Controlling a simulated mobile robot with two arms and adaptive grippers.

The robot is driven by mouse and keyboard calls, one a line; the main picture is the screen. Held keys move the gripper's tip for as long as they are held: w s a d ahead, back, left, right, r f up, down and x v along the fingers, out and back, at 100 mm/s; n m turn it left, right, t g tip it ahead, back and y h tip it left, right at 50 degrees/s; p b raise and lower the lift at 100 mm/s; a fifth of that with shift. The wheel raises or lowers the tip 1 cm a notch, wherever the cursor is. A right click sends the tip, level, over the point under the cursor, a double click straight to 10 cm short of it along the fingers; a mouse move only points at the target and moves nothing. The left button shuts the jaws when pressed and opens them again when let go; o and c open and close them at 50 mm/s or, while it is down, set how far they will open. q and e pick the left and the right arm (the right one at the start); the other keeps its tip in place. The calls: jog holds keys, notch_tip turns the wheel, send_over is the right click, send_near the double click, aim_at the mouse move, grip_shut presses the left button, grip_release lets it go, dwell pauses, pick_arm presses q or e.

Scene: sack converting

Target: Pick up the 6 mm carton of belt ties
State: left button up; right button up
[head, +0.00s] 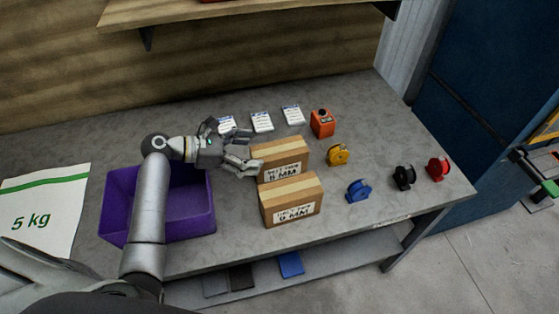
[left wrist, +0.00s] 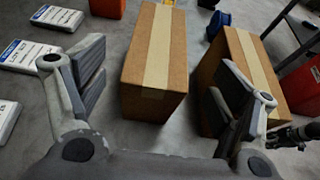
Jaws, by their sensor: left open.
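Two brown cartons with pale tape stand side by side on the grey bench. The back carton (head: 280,158) has a label that seems to read 6 or 8 MM; the front carton's (head: 291,199) seems to read 9 MM. My left gripper (head: 257,164) is open at the left end of the back carton. In the left wrist view the open fingers (left wrist: 160,85) lie to either side of a carton (left wrist: 155,65), with gaps showing. The other carton (left wrist: 240,75) is partly behind the right finger. My right gripper is not in view.
A purple bin (head: 180,222) stands below my left arm. White packets (head: 262,122) and an orange box (head: 322,123) lie behind the cartons. Yellow (head: 338,154), blue (head: 358,190), black (head: 403,177) and red (head: 438,168) spools stand to the right.

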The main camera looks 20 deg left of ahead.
aim_at(271, 151)
pick_arm(q)
jog(key=p+x, duration=0.1)
jog(key=x, duration=0.4)
jog(key=shift+w+d, duration=0.25)
jog(key=shift+w, duration=0.05)
jog(key=shift+c, duration=0.3)
jog(key=c, duration=1.7)
